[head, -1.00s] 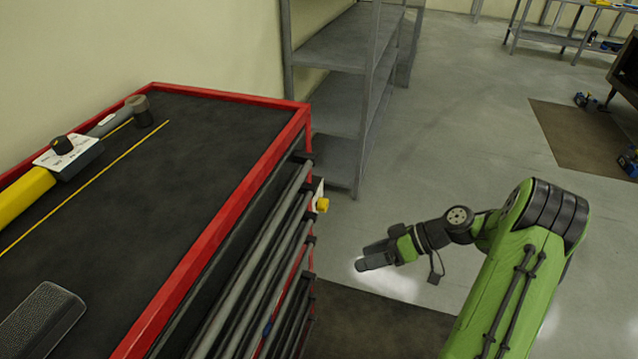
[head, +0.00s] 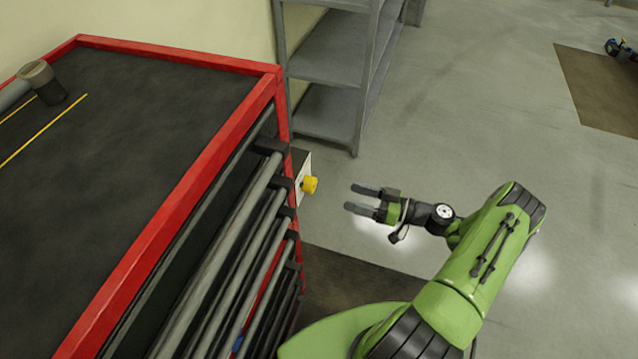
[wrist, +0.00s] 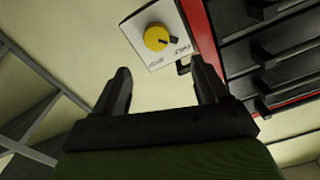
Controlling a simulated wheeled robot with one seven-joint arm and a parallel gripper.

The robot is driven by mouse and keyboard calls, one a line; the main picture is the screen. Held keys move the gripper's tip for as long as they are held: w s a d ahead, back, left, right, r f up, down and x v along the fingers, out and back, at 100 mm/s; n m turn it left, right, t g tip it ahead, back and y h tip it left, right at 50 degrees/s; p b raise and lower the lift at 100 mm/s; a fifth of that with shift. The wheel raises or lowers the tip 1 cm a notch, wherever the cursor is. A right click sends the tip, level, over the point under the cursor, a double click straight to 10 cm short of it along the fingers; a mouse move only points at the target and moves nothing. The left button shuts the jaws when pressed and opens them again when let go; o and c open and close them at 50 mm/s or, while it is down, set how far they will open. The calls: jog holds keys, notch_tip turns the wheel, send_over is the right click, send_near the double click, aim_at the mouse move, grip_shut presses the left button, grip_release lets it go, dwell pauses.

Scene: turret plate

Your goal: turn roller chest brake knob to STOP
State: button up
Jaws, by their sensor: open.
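The roller chest (head: 190,205) has a red frame, a dark top and several bar-handled drawers. Its yellow brake knob (head: 310,185) sticks out from a pale plate (head: 303,170) on the chest's side near the front corner. My gripper (head: 360,199) is open and empty, to the right of the knob and apart from it. In the wrist view the yellow knob (wrist: 157,38) with a dark pointer mark lies beyond the open fingers (wrist: 163,82). The white plate (wrist: 180,48) carries small lettering, too small to read surely.
A grey metal shelf unit (head: 335,75) stands behind the chest. Open floor (head: 450,110) lies to the right, with a brown mat (head: 590,90) further off.

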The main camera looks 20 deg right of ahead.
aim_at(315, 185)
jog(key=x, duration=1.1)
jog(key=shift+w+d+f, duration=0.1)
jog(key=shift+w+f, duration=0.1)
jog(key=shift+w, duration=0.1)
jog(key=shift+s+d, duration=0.1)
jog(key=shift+s, duration=0.1)
jog(key=c, duration=1.1)
jog(key=shift+o, duration=0.2)
jog(key=shift+b, duration=0.3)
